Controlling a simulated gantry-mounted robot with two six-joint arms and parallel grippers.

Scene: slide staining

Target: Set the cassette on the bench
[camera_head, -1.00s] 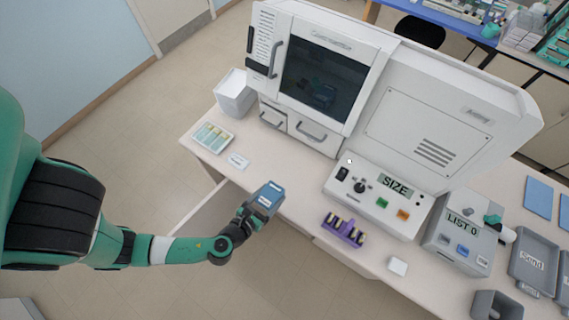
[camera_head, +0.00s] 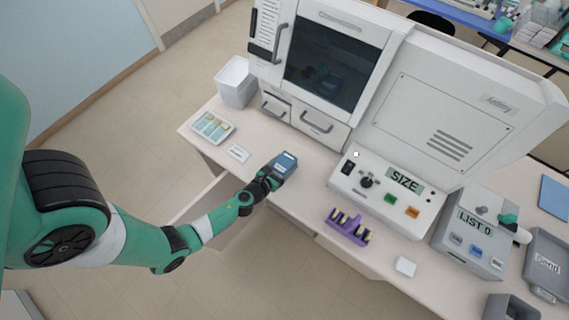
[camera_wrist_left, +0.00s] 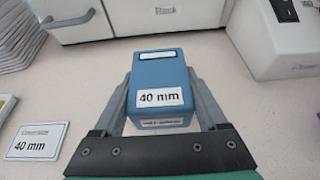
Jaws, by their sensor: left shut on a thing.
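The cassette (camera_head: 282,166) is a blue box with white labels, held at the end of my left arm over the front part of the bench (camera_head: 300,215). In the left wrist view the cassette (camera_wrist_left: 160,85) sits between both fingers, with a "40 mm" label facing the camera. My left gripper (camera_head: 270,180) is shut on it. I cannot tell whether the underside of the cassette touches the bench. My right gripper is not in view.
A large white stainer (camera_head: 330,65) stands behind, with its control panel (camera_head: 385,190) to the right. A slide tray (camera_head: 213,127), a white card (camera_head: 238,153) and a white bin (camera_head: 236,85) are to the left. A purple rack (camera_head: 349,228) is to the right.

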